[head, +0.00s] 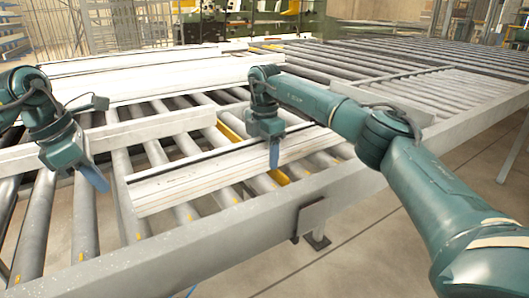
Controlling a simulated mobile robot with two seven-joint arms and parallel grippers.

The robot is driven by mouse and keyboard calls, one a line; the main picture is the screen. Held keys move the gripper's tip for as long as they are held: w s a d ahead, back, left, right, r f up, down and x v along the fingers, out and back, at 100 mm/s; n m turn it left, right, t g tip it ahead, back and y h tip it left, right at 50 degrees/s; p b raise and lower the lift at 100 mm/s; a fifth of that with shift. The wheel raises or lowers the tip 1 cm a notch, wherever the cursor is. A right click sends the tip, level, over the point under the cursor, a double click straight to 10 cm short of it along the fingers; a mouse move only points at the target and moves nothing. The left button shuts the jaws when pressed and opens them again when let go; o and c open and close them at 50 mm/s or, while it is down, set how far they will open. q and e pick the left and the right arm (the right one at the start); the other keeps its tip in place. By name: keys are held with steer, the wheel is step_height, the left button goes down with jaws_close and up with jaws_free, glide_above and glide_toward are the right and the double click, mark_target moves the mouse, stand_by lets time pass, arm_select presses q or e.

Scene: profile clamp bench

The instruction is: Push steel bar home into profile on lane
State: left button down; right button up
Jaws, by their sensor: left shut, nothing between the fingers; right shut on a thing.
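The white profile (190,187) lies slantwise across the rollers of the lane in the middle of the head view. A thin dark strip (190,160) runs along its top; I cannot tell whether this is the steel bar or the profile's groove. My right gripper (274,153) is shut on the profile towards its right part, and its fingers hide a bit of it. My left gripper (95,178) is shut and empty, a little left of the profile's left end and apart from it. No steel bar shows clearly apart from the strip.
A grey side rail (240,222) edges the lane at the front. Long white profiles (150,80) lie behind, with a pale crossbeam (150,128) between. Yellow strips (228,131) show among the rollers. Bare rollers (420,92) extend at right.

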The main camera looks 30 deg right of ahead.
arm_select(q)
steer(key=v, duration=0.5)
steer(key=shift+d+r, duration=0.1)
steer(key=shift+d, duration=0.05)
arm_select(e)
steer(key=o, duration=1.8)
step_height(320, 180, up, 13)
steer(key=shift+r, duration=0.15)
